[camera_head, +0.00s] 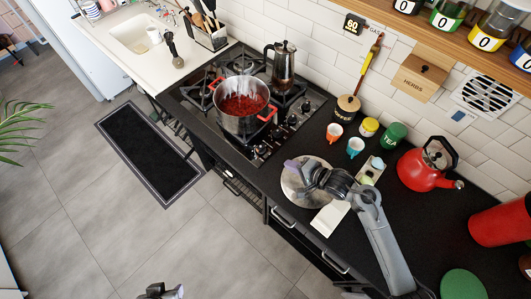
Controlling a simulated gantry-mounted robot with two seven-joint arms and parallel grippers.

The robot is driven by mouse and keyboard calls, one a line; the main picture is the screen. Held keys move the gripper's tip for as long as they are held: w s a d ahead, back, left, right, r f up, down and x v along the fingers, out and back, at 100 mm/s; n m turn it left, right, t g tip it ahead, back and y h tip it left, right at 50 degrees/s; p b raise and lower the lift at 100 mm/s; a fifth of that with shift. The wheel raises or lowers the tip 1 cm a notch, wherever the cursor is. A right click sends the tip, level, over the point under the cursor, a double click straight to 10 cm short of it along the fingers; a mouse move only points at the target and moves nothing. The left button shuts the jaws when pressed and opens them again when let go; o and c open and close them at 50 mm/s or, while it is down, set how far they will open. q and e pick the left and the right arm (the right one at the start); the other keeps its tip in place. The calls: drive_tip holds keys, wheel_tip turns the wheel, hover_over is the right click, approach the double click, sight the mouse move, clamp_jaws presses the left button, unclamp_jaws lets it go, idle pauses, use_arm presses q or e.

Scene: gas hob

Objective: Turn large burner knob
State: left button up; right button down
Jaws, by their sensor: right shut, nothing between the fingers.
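The gas hob (190,98) is set in the black counter. A column of black knobs (280,134) runs along its right side; I cannot tell which one is the large burner's or how far each is turned. My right gripper (291,165) is shut and empty. It appears over a round board on the counter, right of the nearest knobs and apart from them. My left gripper (163,292) shows only in part at the bottom edge, over the floor, far from the hob; its jaws are not clear.
A pot with red handles and red contents (240,106) stands on the hob, left of the knobs. A moka pot (284,66) stands behind it. Small cups (334,132), jars and a red kettle (428,166) stand to the right.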

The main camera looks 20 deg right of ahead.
drive_tip(key=b, duration=0.2)
approach(260, 150)
drive_tip(key=f, duration=0.1)
drive_tip(key=w+f, duration=0.1)
drive_tip(key=f, duration=0.1)
drive_tip(key=shift+w+a+f, duration=0.2)
drive_tip(key=shift+a, duration=0.1)
drive_tip(key=w, duration=0.1)
drive_tip(key=w+a, duration=0.1)
drive_tip(key=shift+w+a, duration=0.15)
drive_tip(key=shift+w, duration=0.2)
use_arm(q)
drive_tip(key=shift+x, duration=0.75)
use_arm(e)
drive_tip(key=shift+w+a, duration=0.25)
drive_tip(key=shift+w, duration=0.15)
use_arm(q)
drive_tip(key=shift+w, duration=0.1)
